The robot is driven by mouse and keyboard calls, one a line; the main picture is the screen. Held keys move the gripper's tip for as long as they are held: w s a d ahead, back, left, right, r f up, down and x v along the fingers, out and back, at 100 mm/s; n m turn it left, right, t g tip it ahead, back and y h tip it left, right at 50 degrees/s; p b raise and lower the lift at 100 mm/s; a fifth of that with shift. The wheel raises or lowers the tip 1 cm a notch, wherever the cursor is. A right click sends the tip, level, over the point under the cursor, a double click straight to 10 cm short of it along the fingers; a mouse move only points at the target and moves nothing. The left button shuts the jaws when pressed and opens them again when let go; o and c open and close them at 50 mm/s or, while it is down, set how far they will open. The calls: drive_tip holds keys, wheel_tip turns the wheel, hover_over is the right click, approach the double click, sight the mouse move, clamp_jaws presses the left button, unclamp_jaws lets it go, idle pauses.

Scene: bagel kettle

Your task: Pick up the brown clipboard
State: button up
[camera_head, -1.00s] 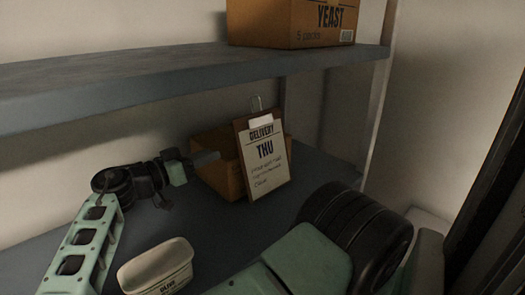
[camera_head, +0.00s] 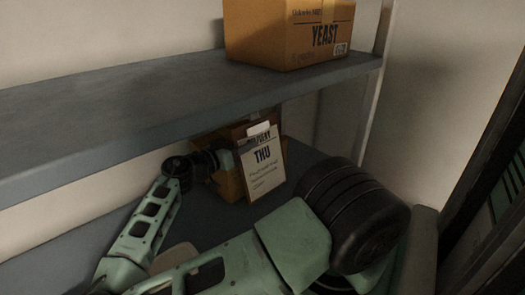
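The brown clipboard (camera_head: 262,165) stands tilted on the lower shelf, leaning against a cardboard box (camera_head: 228,183). It carries a white sheet reading THU, and its upper part lies in the shadow under the upper shelf. My gripper (camera_head: 228,158) is at the left edge of the clipboard, in front of the box. The fingers are small and dark here, so I cannot tell whether they are open or shut, or whether they touch the board.
A YEAST box (camera_head: 290,35) sits on the upper shelf (camera_head: 120,110), whose front edge hangs close above the clipboard. A pale tub (camera_head: 176,257) on the lower shelf is mostly hidden behind my arm. A shelf post (camera_head: 370,110) stands right of the clipboard.

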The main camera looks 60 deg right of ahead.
drive_tip(key=shift+s+d, duration=0.15)
drive_tip(key=shift+d, duration=0.5)
clamp_jaws()
idle(0.9)
